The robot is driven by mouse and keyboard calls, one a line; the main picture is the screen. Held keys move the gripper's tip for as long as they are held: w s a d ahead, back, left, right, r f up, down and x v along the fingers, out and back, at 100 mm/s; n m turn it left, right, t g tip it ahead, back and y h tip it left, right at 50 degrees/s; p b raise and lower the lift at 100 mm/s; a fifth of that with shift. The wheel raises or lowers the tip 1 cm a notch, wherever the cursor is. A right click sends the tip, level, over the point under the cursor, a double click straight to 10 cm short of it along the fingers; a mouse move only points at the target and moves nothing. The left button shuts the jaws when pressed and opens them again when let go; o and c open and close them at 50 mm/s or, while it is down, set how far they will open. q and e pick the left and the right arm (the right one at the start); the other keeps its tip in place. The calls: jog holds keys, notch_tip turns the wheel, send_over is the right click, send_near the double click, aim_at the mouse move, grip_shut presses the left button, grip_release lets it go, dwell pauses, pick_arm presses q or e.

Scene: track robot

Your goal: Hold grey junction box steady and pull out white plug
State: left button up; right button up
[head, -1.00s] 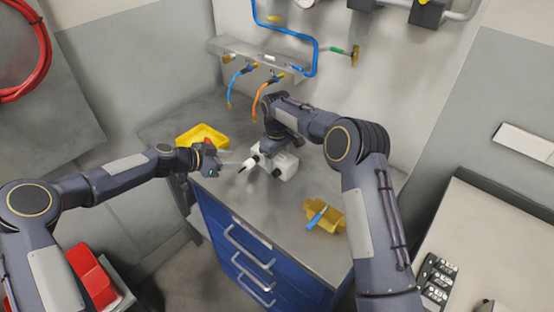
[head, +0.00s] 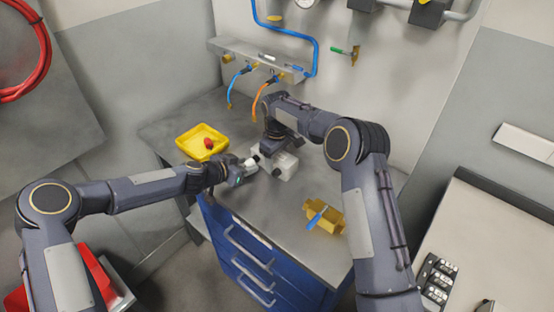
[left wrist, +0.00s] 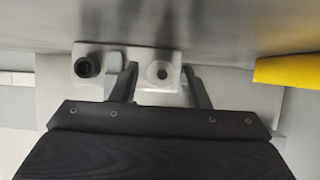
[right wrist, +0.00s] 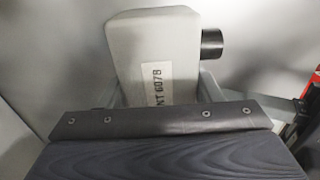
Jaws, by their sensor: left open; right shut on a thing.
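The grey junction box (head: 286,168) stands on the workbench top. My right gripper (head: 272,150) is shut on it from behind; the right wrist view shows the box (right wrist: 152,45) between the fingers, with a printed label and a black round fitting (right wrist: 212,42) on its side. My left gripper (head: 248,168) is open at the box's left side. In the left wrist view the white plug (left wrist: 160,72), a round end with a grey centre, sits in the box face between the open fingers. A black fitting (left wrist: 87,65) is left of them.
A yellow tray (head: 188,143) with a red thing (head: 208,143) in it stands behind my left gripper. A yellow holder (head: 333,220) with a blue-handled tool is at the front right. Blue and orange hoses (head: 257,98) hang from the wall manifold. The bench between box and holder is clear.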

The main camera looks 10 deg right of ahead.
pick_arm(q)
jog(key=shift+x, duration=1)
jog(key=shift+c, duration=0.4)
grip_shut()
